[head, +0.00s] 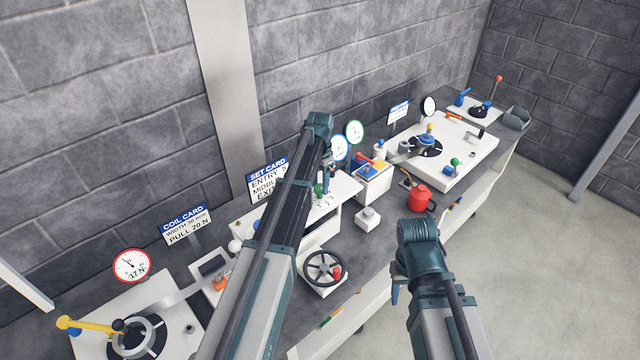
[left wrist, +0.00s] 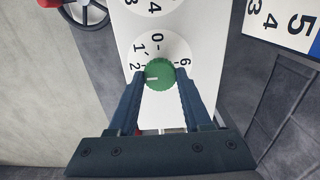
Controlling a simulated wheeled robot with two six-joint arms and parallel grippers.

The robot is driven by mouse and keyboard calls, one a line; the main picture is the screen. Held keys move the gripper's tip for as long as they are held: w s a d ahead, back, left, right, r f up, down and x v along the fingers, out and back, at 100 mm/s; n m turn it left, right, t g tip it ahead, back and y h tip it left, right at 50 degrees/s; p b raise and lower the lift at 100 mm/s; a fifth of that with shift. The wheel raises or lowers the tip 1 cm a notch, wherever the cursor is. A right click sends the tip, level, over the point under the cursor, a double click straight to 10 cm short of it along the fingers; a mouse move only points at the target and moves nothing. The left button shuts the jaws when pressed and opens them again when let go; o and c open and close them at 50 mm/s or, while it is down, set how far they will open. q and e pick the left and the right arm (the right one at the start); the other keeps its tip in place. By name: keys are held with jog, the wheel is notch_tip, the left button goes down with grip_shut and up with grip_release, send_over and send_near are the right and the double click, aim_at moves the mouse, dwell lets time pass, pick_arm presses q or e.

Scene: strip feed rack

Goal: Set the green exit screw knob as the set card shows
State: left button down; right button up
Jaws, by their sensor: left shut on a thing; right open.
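The green exit screw knob (left wrist: 159,74) sits on a white dial plate in the left wrist view. Its pale mark points left, near the 2. The numbers 0, 1, 2 and 6 show around it; the rest is covered. My left gripper (left wrist: 160,88) is shut on the knob, one finger on each side. In the head view my left gripper (head: 326,182) is over the white rack. My right gripper (head: 396,287) is open, away from the rack.
A black handwheel (head: 324,267) with a red knob stands in front of the rack. A red can (head: 420,199) and a white block (head: 368,218) stand on the bench to the right. The coil card (head: 186,222) and a red-rimmed gauge (head: 132,265) are at left.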

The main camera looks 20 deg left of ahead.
pick_arm(q)
jog(key=n, duration=0.4)
jog(key=shift+n, duration=2.3)
jog(key=shift+c, duration=1.7)
grip_release()
jog(key=shift+r, duration=0.1)
